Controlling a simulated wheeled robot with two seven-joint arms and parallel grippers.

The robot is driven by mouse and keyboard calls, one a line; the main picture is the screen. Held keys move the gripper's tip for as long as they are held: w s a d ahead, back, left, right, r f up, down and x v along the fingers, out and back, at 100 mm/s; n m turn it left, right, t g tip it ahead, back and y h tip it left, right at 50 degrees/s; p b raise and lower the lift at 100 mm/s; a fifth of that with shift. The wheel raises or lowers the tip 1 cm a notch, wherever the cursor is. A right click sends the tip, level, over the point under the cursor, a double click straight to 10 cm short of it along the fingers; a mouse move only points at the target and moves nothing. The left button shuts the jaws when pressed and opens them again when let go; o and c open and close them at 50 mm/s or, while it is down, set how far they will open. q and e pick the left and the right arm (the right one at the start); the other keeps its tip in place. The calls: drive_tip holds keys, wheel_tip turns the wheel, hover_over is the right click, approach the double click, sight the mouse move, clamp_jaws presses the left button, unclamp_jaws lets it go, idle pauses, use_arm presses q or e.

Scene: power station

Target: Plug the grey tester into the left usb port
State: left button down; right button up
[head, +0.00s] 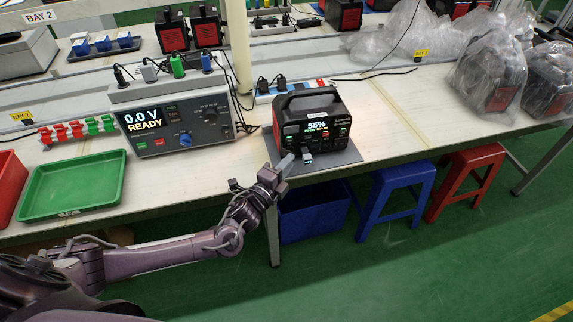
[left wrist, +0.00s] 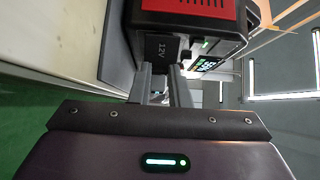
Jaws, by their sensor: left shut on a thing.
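The black power station (head: 309,104) stands on a dark grey mat (head: 338,157) near the table's front edge, its lit screen reading 55%. Its front panel faces me, with small lit ports below the screen. My left gripper (head: 291,160) is at the lower left of that front, shut on the small grey tester (head: 307,157). The tester is close in front of the panel; I cannot tell if it touches a port. In the left wrist view the fingers (left wrist: 163,86) point at the power station (left wrist: 190,22), and the tester is mostly hidden. My right gripper is not in view.
A bench supply (head: 170,125) reading 0.0 V READY stands to the left. A green tray (head: 72,208) lies at the table's left front. A power strip (head: 264,98) is behind the power station. Bagged units (head: 490,75) stand at the right; the table between is clear.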

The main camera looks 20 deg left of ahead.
use_arm(q)
drive_tip(key=shift+d+n+y, duration=0.15)
drive_tip(key=shift+n+y, duration=0.15)
drive_tip(key=shift+y, duration=0.2)
drive_tip(key=shift+w+d+f+n+t+y, duration=0.1)
drive_tip(key=shift+w+d+n+t+y, duration=0.15)
drive_tip(key=shift+n+y, duration=0.45)
drive_tip(key=y, duration=0.1)
drive_tip(key=n+y, duration=0.2)
drive_tip(key=shift+w+d+y, duration=0.3)
drive_tip(key=shift+d+y, duration=0.05)
drive_tip(key=shift+y, duration=0.05)
drive_tip(key=shift+w+d+f+n+y+b, duration=0.15)
drive_tip(key=shift+n+y+b, duration=0.15)
drive_tip(key=shift+y, duration=0.25)
drive_tip(key=shift+w+d+r+n+y+b, duration=0.1)
drive_tip(key=shift+w+n+y+b, duration=0.05)
drive_tip(key=shift+n+y, duration=0.35)
drive_tip(key=shift+w+n+g+y+b, duration=0.25)
drive_tip(key=shift+n+g+y, duration=0.15)
drive_tip(key=shift+y, duration=0.4)
drive_tip(key=shift+w+n+g+y+b, duration=0.15)
drive_tip(key=shift+n+g+y+b, duration=0.1)
drive_tip(key=shift+n+y, duration=0.4)
drive_tip(key=shift+y, duration=0.4)
drive_tip(key=c, duration=1.4)
unclamp_jaws()
drive_tip(key=shift+o, duration=0.2)
